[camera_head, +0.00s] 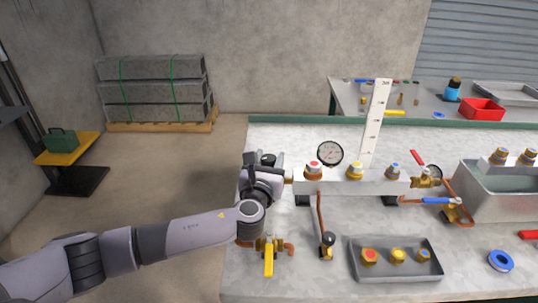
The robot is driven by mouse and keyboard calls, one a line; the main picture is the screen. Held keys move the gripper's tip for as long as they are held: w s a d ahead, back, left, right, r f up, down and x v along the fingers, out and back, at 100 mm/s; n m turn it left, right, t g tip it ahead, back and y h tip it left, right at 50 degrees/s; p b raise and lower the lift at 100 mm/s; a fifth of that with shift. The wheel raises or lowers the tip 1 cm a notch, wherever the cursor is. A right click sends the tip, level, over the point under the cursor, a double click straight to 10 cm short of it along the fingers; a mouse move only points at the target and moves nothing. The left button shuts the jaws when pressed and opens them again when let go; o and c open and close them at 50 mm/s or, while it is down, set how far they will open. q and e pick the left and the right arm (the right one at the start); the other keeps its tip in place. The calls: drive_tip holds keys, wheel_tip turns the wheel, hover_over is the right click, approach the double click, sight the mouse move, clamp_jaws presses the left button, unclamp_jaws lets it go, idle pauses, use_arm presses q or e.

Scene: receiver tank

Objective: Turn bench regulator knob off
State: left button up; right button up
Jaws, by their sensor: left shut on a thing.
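My left gripper (264,168) is at the left end of the pale manifold block (335,187) on the workbench. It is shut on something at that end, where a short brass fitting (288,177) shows. The gripper hides most of what it holds, so I cannot make out the regulator knob or its turned position. A round white-faced gauge (330,153) stands just behind the block. My right gripper is not in view.
A brass valve with a yellow lever (268,262) sits below my left wrist. A grey tray (395,272) holds brass fittings. A tall white scale (376,122) rises behind the manifold. A second bench (425,100) stands behind.

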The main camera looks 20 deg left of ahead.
use_arm(q)
drive_tip(key=n+g+y, duration=0.1)
drive_tip(key=n+y, duration=0.1)
drive_tip(key=y, duration=0.2)
drive_tip(key=shift+d+n, duration=0.15)
drive_tip(key=shift+n, duration=0.25)
drive_tip(key=n+g+y+b, duration=0.1)
drive_tip(key=n+g+y, duration=0.1)
drive_tip(key=y, duration=0.2)
drive_tip(key=shift+f+n, duration=0.1)
drive_tip(key=shift+n, duration=0.3)
drive_tip(key=n+g+y+b, duration=0.2)
drive_tip(key=g+y, duration=0.1)
drive_tip(key=shift+n+y, duration=0.3)
drive_tip(key=shift+n, duration=0.1)
drive_tip(key=shift+n+g+y+b, duration=0.8)
drive_tip(key=shift+n+g+b, duration=0.1)
drive_tip(key=shift+g+b, duration=0.15)
drive_tip(key=shift+w+r, duration=0.1)
drive_tip(key=shift+r, duration=0.15)
drive_tip(key=o, duration=0.9)
drive_tip(key=shift+a, duration=0.2)
drive_tip(key=shift+o, duration=0.2)
drive_tip(key=shift+f, duration=0.1)
